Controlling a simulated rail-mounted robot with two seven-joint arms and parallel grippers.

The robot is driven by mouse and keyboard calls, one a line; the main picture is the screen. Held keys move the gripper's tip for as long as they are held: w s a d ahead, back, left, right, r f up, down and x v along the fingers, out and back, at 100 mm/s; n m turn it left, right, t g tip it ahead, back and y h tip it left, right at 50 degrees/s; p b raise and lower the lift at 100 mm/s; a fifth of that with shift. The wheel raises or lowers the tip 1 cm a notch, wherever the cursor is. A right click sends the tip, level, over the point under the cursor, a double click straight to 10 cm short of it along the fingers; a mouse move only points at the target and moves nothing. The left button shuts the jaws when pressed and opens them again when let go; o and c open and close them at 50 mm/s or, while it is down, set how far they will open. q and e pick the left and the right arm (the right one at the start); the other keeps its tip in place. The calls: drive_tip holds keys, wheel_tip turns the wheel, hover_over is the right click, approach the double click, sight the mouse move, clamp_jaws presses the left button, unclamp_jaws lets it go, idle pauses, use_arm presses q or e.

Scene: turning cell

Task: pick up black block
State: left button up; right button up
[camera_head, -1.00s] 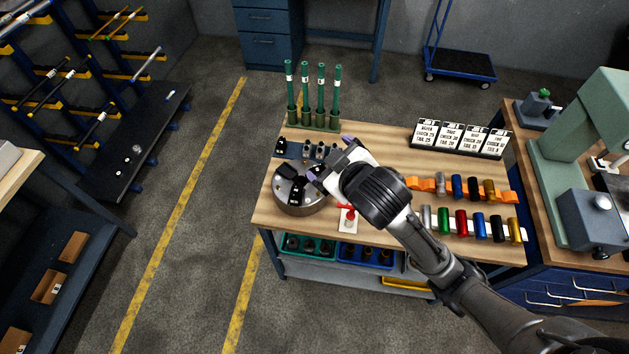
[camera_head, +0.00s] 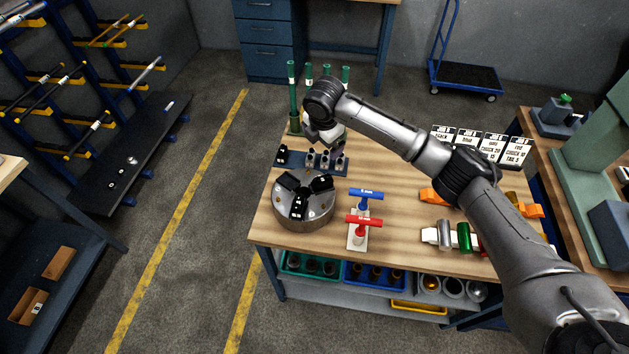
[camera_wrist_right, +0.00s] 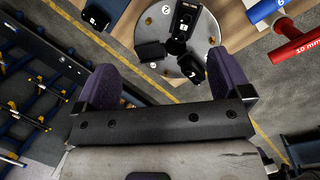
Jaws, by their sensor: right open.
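Several black blocks show. One (camera_head: 281,156) sits at the left end of the dark blue rack (camera_head: 296,163), and in the wrist view it seems to be the block (camera_wrist_right: 96,17) at top left. Three more sit as jaws on the round grey chuck (camera_head: 304,216): upper left (camera_head: 286,182), upper right (camera_head: 321,183) and front (camera_head: 298,206). The wrist view shows the chuck (camera_wrist_right: 168,60) ahead of the fingers. My right gripper (camera_wrist_right: 168,82) is open, with nothing between its purple fingers. In the head view it hangs over the rack, its fingertips mostly hidden. My left gripper is out of view.
Green rods (camera_head: 292,95) stand upright behind my wrist. A blue T-handle key (camera_head: 366,194) and a red one (camera_head: 364,219) stand right of the chuck.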

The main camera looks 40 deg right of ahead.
sight(322, 179)
drive_tip(key=f+n, duration=0.4)
drive_tip(key=f, duration=0.1)
drive_tip(key=s+f+n+g+y, duration=0.1)
drive_tip(key=f+n, duration=0.4)
drive_tip(key=a+f+n, duration=0.1)
drive_tip(key=f+n, duration=0.3)
drive_tip(key=f, duration=0.1)
drive_tip(key=shift+s+f+n+g+y, duration=0.1)
drive_tip(key=shift+s+n+g+y, duration=0.2)
drive_tip(key=shift+n+g, duration=0.1)
drive_tip(key=shift+c, duration=0.4)
drive_tip(key=c, duration=1.2)
drive_tip(key=shift+c, duration=0.2)
drive_tip(key=shift+r, duration=0.2)
